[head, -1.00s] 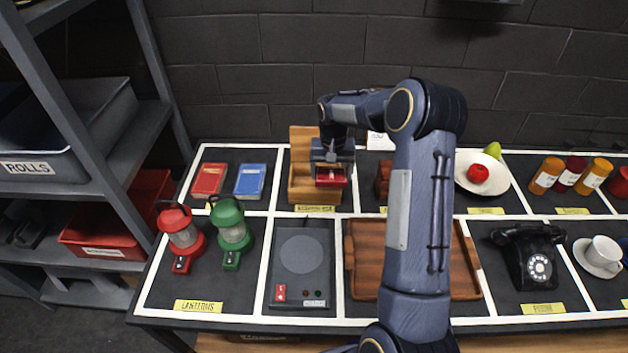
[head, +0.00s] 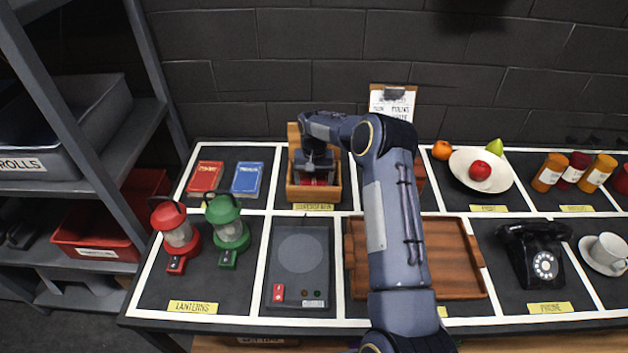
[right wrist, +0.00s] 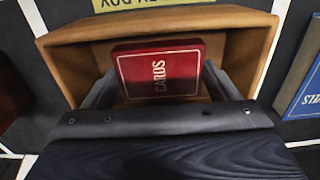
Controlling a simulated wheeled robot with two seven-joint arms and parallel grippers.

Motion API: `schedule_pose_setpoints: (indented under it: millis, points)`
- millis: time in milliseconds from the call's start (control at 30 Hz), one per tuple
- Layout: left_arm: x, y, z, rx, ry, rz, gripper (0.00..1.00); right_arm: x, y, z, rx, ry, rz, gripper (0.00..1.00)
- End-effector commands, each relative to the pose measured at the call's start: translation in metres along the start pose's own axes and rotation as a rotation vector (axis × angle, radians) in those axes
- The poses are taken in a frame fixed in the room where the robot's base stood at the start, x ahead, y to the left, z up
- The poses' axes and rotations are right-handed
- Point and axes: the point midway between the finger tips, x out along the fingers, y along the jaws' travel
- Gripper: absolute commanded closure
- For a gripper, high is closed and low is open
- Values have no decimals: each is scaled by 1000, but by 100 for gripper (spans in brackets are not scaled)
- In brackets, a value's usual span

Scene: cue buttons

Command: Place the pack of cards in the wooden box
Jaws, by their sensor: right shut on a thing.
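The red pack of cards (right wrist: 160,68), lettered "CARDS", shows in the right wrist view between the fingers of my right gripper (right wrist: 158,86). My right gripper (head: 315,172) is shut on the pack and points down into the wooden box (head: 314,195). In the right wrist view the walls of the wooden box (right wrist: 250,55) stand around the pack. In the head view only a bit of the red pack shows behind the box's front wall. I cannot tell whether the pack touches the box floor. My left gripper is not in view.
Left of the box lie a red book (head: 206,177) and a blue book (head: 248,179). In front are a dark button device (head: 300,262) and a wooden tray (head: 455,260). A clipboard (head: 393,100) leans behind. My right arm crosses the tray and hides part of it.

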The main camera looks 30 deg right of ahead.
Motion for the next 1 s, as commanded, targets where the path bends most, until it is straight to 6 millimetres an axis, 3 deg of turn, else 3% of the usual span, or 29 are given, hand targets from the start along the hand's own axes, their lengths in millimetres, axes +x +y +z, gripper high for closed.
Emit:
schedule_pose_setpoints:
  millis: [167, 200, 333, 733, 1000]
  points:
    - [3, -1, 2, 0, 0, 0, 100, 4, 0, 0, 0, 0, 0, 43]
    - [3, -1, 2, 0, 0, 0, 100, 4, 0, 0, 0, 0, 0, 18]
    - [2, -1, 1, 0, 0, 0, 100, 3, 0, 0, 0, 0, 0, 1]
    - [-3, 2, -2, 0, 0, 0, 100, -6, 0, 0, 0, 1, 0, 0]
    - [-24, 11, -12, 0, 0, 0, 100, -54, 0, 0, 0, 3, 1, 0]
